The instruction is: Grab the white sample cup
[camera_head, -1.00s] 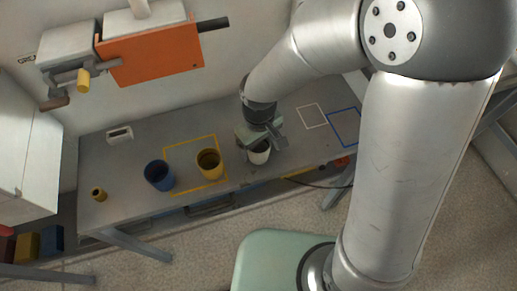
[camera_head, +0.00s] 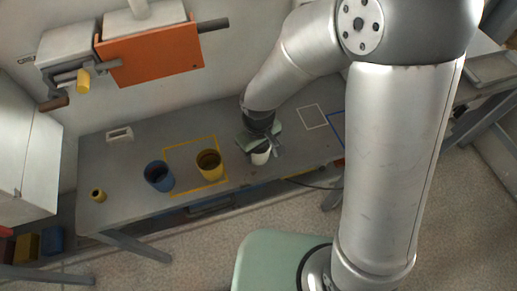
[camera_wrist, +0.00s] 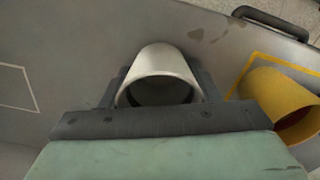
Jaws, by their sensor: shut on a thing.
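The white sample cup (camera_head: 260,157) stands at the front part of the grey table, to the right of the yellow cup. My gripper (camera_head: 262,147) is over it and shut on it. In the wrist view the white cup (camera_wrist: 160,78) lies between the two dark fingers of my gripper (camera_wrist: 162,92), its open mouth facing the camera. The cup's lower end is at or close to the table top; I cannot tell whether it touches.
A yellow cup (camera_head: 209,165) stands in a yellow outlined square, with a blue cup (camera_head: 159,176) to its left. A small yellow ring-like piece (camera_head: 98,195) and a white block (camera_head: 120,134) are further left. White (camera_head: 312,117) and blue outlines mark the table's right part.

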